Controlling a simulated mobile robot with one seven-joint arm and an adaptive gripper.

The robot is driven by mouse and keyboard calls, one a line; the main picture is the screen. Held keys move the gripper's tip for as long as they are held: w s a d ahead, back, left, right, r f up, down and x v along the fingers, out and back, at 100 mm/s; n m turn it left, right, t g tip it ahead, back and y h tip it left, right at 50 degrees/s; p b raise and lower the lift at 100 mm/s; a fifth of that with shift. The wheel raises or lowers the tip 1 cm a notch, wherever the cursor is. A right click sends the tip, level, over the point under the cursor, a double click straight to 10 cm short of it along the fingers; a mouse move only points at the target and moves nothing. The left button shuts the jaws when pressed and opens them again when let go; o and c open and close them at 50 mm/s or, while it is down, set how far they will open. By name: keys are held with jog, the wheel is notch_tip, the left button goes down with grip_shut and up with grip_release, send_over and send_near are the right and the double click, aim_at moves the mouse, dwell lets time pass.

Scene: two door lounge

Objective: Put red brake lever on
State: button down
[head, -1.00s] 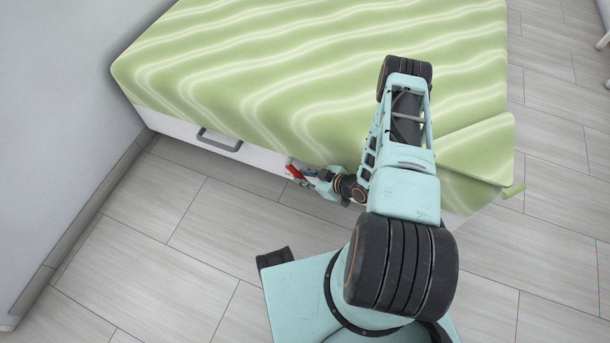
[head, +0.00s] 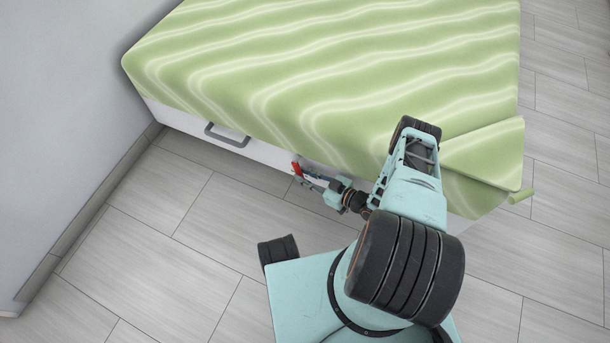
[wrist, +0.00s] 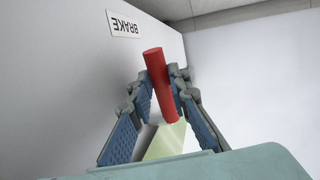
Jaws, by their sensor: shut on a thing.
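The red brake lever (wrist: 160,85) is a short red cylinder between the two blue-padded fingers of my gripper (wrist: 163,90) in the wrist view. The fingers are closed around it, with pads on both sides. A white label reading "BRAKE" (wrist: 126,23) is on the white panel close to the lever and appears upside down. In the head view the red lever (head: 297,168) shows small at the white front of the bed, with my gripper (head: 306,178) at it. Where the lever joins the panel is hidden.
The bed (head: 300,80) has a green wavy cover and a white front with a grey drawer handle (head: 227,135) left of the lever. A wall (head: 60,90) stands at the left. The grey plank floor (head: 150,245) before the bed is clear.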

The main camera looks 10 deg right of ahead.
jog(key=shift+a, duration=0.1)
jog(key=c, duration=2.1)
grip_release()
notch_tip(320, 180, up, 10)
